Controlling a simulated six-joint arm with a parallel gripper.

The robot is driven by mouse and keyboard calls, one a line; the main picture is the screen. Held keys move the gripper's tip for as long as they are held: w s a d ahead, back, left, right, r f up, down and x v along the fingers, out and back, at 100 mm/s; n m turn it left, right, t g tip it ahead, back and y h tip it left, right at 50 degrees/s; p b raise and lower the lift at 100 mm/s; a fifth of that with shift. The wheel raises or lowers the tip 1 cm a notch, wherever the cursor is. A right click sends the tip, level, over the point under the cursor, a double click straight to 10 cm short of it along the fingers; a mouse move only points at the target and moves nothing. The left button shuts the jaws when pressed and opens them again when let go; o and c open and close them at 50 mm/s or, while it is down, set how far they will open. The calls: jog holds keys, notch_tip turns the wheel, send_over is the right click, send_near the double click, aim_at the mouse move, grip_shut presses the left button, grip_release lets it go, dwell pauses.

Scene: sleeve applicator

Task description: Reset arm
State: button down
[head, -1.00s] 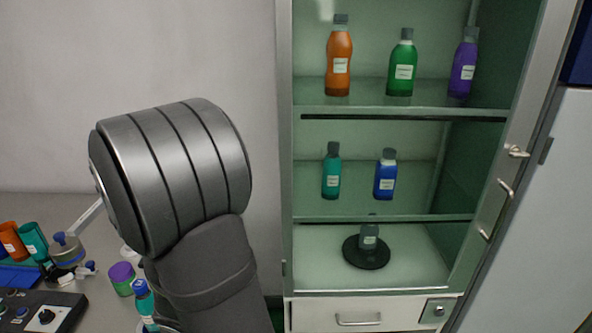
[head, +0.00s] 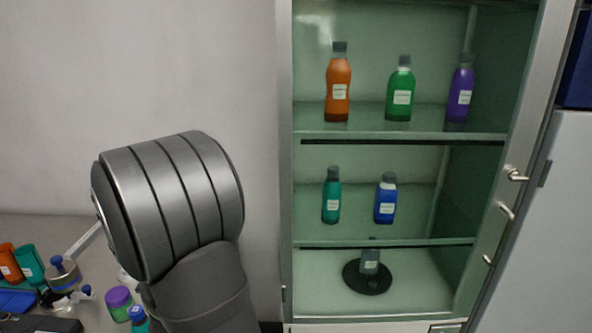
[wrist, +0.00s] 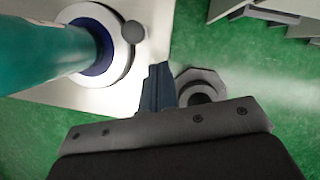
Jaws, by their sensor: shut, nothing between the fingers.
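My gripper (wrist: 157,88) shows in the wrist view with its dark fingers together and nothing between them. It is not visible in the head view, where my thick grey arm fills the lower left. In the wrist view, a large teal cylinder (wrist: 40,55) reaches in from the left, with a dark blue and white ring at its right end. A grey many-sided piece with a dark round centre (wrist: 205,80) lies just right of the fingers. I cannot tell whether the fingers touch it.
A glass-fronted cabinet holds orange (head: 338,90), green (head: 400,95), purple (head: 460,95), teal (head: 332,198) and blue (head: 386,200) bottles. A grey bottle (head: 369,262) stands on a black disc (head: 367,282). Bottles and a purple-lidded jar (head: 119,302) crowd the lower-left bench.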

jog(key=d+v, duration=0.1)
jog(key=v, duration=1)
jog(key=x, duration=0.4)
jog(key=a+x, duration=0.1)
jog(key=x, duration=0.3)
jog(key=w+a+x, duration=0.1)
jog(key=x, duration=0.3)
jog(key=shift+w+r, duration=0.1)
jog(key=shift+r, duration=0.25)
jog(key=shift+a, duration=0.25)
jog(key=shift+s+a+r, duration=0.1)
jog(key=shift+s+a, duration=0.1)
jog(key=shift+s, duration=0.9)
jog(key=shift+s+a+m+h, duration=0.25)
jog(key=shift+s+m, duration=0.25)
jog(key=shift+m, duration=0.25)
jog(key=shift+s+a+m+h, duration=0.15)
jog(key=shift+s+m+h, duration=0.3)
jog(key=shift+m, duration=0.3)
